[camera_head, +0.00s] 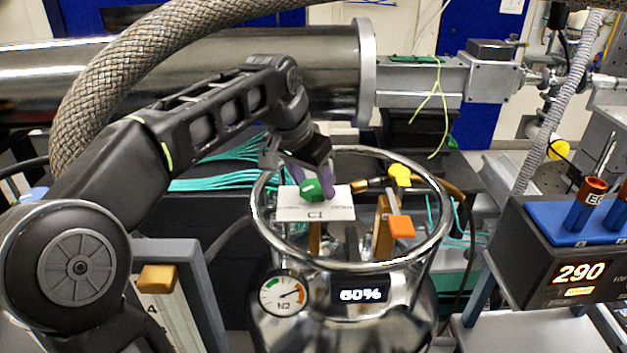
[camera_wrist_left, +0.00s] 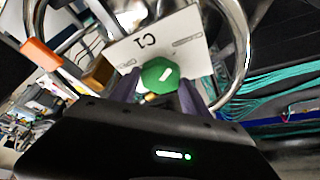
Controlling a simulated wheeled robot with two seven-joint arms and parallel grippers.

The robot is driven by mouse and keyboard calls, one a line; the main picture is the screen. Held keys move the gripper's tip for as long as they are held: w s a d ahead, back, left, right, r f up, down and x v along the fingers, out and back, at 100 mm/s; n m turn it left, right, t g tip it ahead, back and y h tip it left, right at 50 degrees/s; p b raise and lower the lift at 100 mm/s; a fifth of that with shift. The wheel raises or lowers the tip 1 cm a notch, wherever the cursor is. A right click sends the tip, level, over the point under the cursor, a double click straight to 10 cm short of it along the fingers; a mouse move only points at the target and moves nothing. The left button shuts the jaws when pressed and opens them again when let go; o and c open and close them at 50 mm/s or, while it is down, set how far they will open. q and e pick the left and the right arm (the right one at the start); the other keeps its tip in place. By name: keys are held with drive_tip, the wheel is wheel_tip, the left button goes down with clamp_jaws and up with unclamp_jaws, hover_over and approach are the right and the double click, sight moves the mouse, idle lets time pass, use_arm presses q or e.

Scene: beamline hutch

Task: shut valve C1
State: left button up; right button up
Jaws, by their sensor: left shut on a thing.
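Valve C1 has a green knob (camera_head: 313,190) with a white mark on it, in front of a white plate (camera_head: 300,212) lettered C1. It sits inside the metal ring on top of a shiny dewar. In the left wrist view the green knob (camera_wrist_left: 160,76) lies between the fingertips, with the white C1 plate (camera_wrist_left: 150,42) behind it. My left gripper (camera_head: 312,184) reaches down from behind the plate and is shut on the green knob; its purple fingers (camera_wrist_left: 163,92) flank the knob. The white mark runs at a slant. My right gripper is in neither view.
The dewar's ring (camera_head: 437,232) surrounds the valve. Inside it are a yellow knob (camera_head: 400,174) and an orange handle (camera_head: 401,227). A gauge (camera_head: 284,293) marked N2 and a 60% display (camera_head: 359,295) are on the front. A controller reading 290 (camera_head: 579,273) stands right.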

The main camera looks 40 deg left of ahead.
use_arm(q)
drive_tip(key=shift+m, duration=0.5)
drive_tip(key=o, duration=1.4)
drive_tip(key=v, duration=0.8)
drive_tip(key=shift+a, duration=0.15)
drive_tip(key=shift+f, duration=0.15)
